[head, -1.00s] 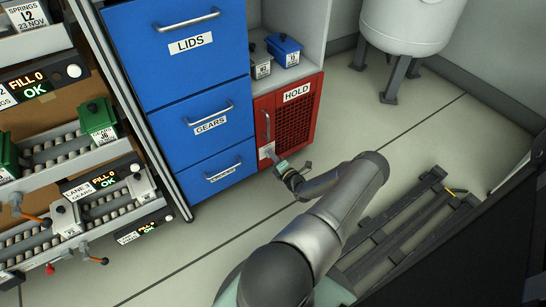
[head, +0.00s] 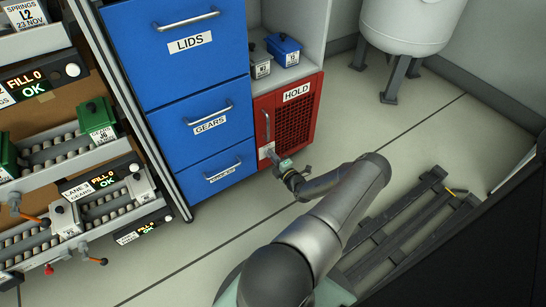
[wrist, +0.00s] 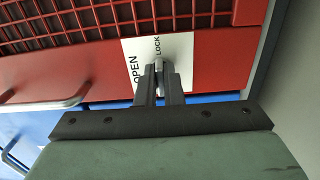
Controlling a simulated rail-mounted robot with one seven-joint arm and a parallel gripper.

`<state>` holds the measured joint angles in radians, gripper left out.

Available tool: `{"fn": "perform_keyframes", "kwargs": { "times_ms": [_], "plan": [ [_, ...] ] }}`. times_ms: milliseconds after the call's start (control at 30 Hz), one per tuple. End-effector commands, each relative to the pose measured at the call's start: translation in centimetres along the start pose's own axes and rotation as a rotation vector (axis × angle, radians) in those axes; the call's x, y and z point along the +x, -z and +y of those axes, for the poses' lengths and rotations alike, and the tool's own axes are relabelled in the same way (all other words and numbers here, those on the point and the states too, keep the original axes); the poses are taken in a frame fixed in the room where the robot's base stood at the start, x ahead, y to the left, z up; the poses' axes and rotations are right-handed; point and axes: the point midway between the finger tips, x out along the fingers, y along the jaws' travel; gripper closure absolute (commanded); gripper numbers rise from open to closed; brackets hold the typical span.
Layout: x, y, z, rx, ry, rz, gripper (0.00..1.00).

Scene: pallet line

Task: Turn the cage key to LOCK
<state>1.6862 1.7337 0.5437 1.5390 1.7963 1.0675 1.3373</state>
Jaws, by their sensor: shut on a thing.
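The red cage (head: 293,118) with a HOLD label has a mesh door and a handle, and its door looks closed. In the wrist view a white plate (wrist: 135,60) on the red front bears the words OPEN and LOCK. My gripper (wrist: 160,75) is at this plate, its two dark fingers shut on the grey key (wrist: 163,66). The key's tip lies beside the word LOCK; the fingers hide part of it. In the head view my gripper (head: 275,160) is at the lower left of the cage front.
Blue drawers (head: 195,85) labelled LIDS and GEARS stand left of the cage. Bins (head: 284,48) sit on the shelf above it. A dark pallet (head: 405,225) lies on the floor at right. Lane racks (head: 90,190) stand at far left.

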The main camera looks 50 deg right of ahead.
Motion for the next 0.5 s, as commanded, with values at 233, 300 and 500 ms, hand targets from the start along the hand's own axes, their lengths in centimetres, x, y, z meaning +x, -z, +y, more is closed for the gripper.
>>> {"fn": "perform_keyframes", "kwargs": {
  "times_ms": [233, 300, 500],
  "plan": [
    [-0.01, 0.15, -0.06, 0.003, 0.001, 0.002, 0.71],
    [0.0, 0.12, -0.05, 0.002, 0.001, 0.002, 0.71],
    [-0.07, 0.06, 0.0, 0.001, 0.0, 0.001, 0.71]
  ]
}}
